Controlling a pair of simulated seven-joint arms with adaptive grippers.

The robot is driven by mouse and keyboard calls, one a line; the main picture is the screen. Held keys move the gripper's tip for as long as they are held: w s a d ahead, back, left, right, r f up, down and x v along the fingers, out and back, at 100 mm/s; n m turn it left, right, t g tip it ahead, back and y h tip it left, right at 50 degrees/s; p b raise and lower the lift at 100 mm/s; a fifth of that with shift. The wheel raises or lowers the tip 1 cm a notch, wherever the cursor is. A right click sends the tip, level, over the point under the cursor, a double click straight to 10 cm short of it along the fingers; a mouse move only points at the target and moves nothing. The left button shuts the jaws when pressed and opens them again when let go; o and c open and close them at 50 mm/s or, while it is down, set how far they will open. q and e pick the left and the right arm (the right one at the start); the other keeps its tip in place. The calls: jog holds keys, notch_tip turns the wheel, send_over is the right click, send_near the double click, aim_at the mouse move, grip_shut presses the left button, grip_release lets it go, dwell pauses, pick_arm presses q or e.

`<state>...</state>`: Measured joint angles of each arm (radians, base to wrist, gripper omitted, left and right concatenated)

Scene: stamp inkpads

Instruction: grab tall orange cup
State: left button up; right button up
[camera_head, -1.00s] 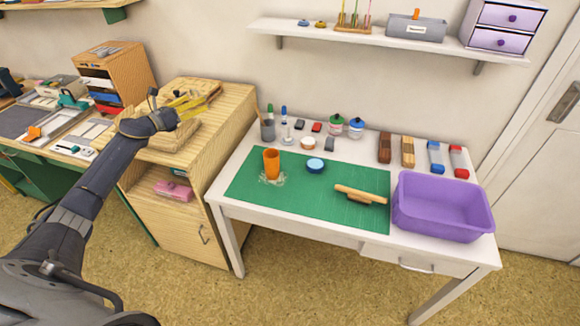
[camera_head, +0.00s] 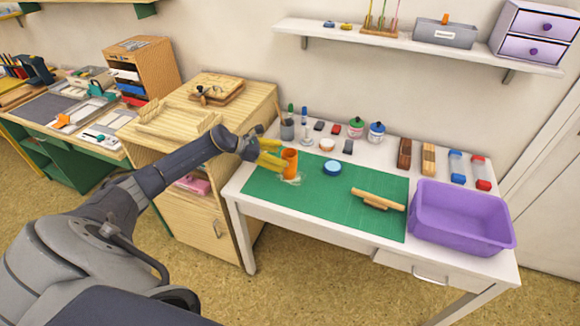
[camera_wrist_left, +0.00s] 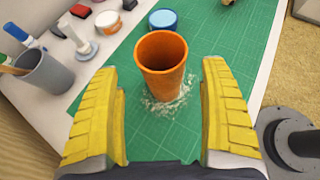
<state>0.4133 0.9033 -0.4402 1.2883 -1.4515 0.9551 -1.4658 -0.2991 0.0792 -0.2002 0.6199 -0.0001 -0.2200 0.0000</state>
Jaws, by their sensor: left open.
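The tall orange cup (camera_head: 289,162) stands upright on the green cutting mat (camera_head: 330,203), near its left back corner. A whitish patch lies on the mat around its base. My left gripper (camera_head: 270,153) is beside the cup on its left, with yellow fingers. In the left wrist view the orange cup (camera_wrist_left: 162,64) stands ahead of the gap between the open fingers of the left gripper (camera_wrist_left: 163,115), which hold nothing. The cup looks empty inside. My right gripper is not in view.
A blue round pad (camera_head: 332,168) sits right of the cup. A grey pen cup (camera_wrist_left: 43,77) and a stamp (camera_wrist_left: 82,45) stand behind it. A wooden roller (camera_head: 378,199) and a purple bin (camera_head: 462,217) are farther right. The mat's front is clear.

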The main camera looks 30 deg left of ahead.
pick_arm(q)
jog(key=shift+x, duration=2.1)
jog(key=shift+s+d, duration=0.1)
jog(key=shift+d, duration=0.05)
jog(key=c, duration=1.2)
jog(key=shift+r, duration=0.1)
